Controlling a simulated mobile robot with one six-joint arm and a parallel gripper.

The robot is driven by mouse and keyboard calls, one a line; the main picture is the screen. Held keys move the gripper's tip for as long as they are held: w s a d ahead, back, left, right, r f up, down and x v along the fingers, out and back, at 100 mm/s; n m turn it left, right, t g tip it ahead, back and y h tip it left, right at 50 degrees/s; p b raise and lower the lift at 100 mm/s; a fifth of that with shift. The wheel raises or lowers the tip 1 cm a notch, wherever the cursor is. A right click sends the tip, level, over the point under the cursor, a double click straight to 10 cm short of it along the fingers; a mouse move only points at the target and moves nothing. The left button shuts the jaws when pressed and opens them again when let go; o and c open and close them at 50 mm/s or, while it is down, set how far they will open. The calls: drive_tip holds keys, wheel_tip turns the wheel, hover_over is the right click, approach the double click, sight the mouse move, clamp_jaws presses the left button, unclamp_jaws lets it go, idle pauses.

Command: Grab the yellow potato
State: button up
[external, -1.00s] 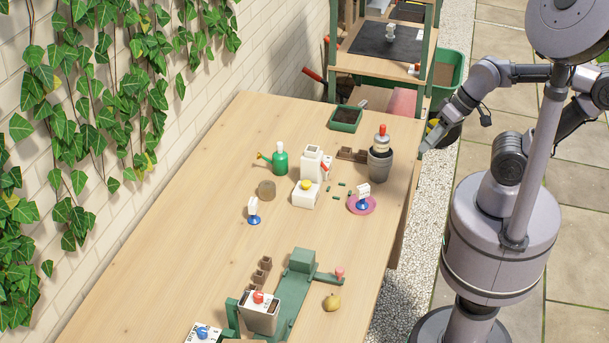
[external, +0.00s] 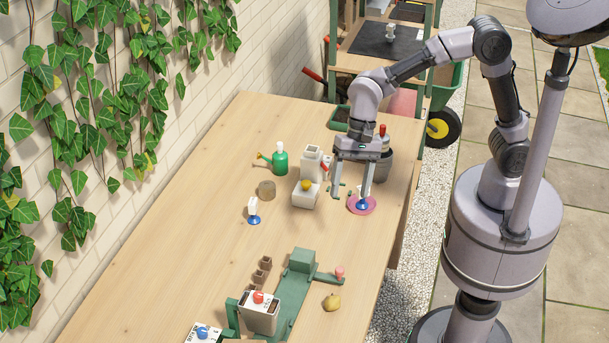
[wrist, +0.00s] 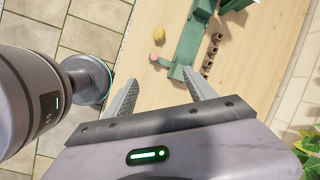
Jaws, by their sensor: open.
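The yellow potato (external: 332,302) lies on the wooden table near its right edge, beside the green bench device (external: 302,262). In the wrist view the potato (wrist: 159,35) shows small near the top centre, beyond the fingertips. My gripper (external: 351,192) points down above the far part of the table, over the area of the pink saucer (external: 370,209). It is well apart from the potato. In the wrist view my gripper (wrist: 160,77) has its two fingers spread with nothing between them.
A grey pot (external: 384,165), a white box with a yellow knob (external: 305,198) and a green watering can (external: 280,162) stand near my gripper. A pink-knobbed arm (external: 339,272) sticks out close to the potato.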

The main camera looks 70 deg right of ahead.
drive_tip(key=w+a+f+m+g, duration=0.2)
drive_tip(key=a+f+m, duration=0.1)
drive_tip(key=a+f, duration=0.65)
drive_tip(key=b, duration=0.4)
hover_over(332, 294)
drive_tip(key=d, duration=0.2)
wheel_tip(332, 294, down, 11)
drive_tip(key=shift+w+a+f, duration=0.1)
drive_tip(key=shift+w+f, duration=0.05)
drive_tip(key=b+x, duration=0.1)
drive_tip(key=x, duration=0.1)
drive_tip(key=b+x, duration=0.2)
drive_tip(key=x, duration=0.1)
drive_tip(key=shift+w+f, duration=0.2)
drive_tip(key=shift+f, duration=0.2)
drive_tip(key=shift+r, duration=0.2)
drive_tip(key=shift+c, duration=0.2)
clamp_jaws()
